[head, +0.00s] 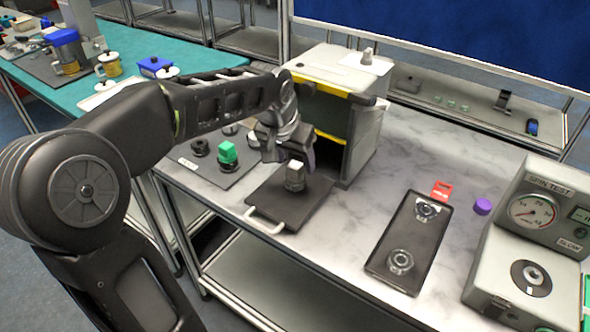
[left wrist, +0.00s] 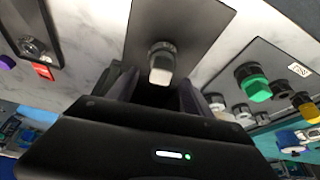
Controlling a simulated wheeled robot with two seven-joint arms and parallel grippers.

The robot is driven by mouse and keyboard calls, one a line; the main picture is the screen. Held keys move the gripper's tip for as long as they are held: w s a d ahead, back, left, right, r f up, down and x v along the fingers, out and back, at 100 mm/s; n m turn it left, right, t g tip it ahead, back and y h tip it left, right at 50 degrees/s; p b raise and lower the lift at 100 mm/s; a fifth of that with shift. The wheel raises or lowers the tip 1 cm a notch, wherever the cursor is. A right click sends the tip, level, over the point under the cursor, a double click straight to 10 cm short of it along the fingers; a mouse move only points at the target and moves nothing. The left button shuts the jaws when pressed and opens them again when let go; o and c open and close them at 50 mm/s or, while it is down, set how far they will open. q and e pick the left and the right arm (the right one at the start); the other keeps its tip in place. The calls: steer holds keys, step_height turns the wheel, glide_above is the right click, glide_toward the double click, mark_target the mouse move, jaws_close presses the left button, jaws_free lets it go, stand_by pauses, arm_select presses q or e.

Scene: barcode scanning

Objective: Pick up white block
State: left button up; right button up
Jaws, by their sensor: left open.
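The white block (head: 296,166) sits on top of a dark grey round piece (head: 295,182), which stands on a black board (head: 312,203) with a white handle. My left gripper (head: 287,158) is open, pointing down just over the block; one finger shows behind it. In the left wrist view the white block (left wrist: 161,74) appears just beyond the gap between the open fingers (left wrist: 157,92), with the round piece under it. The block's contact with the fingers cannot be told. My right gripper is not in view.
A grey cabinet with yellow edges (head: 362,142) stands close behind the board. To the left, a dark mat holds a green block (head: 228,152) and round pieces. A black tray (head: 400,245), red block (head: 441,190), purple cap (head: 482,206) and spin-test machine (head: 535,240) are to the right.

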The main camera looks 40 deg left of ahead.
arm_select(q)
steer(key=x, duration=0.2)
steer(key=shift+w+f, duration=0.15)
steer(key=shift+f, duration=0.05)
steer(key=shift+c, duration=0.3)
jaws_close()
stand_by(0.6)
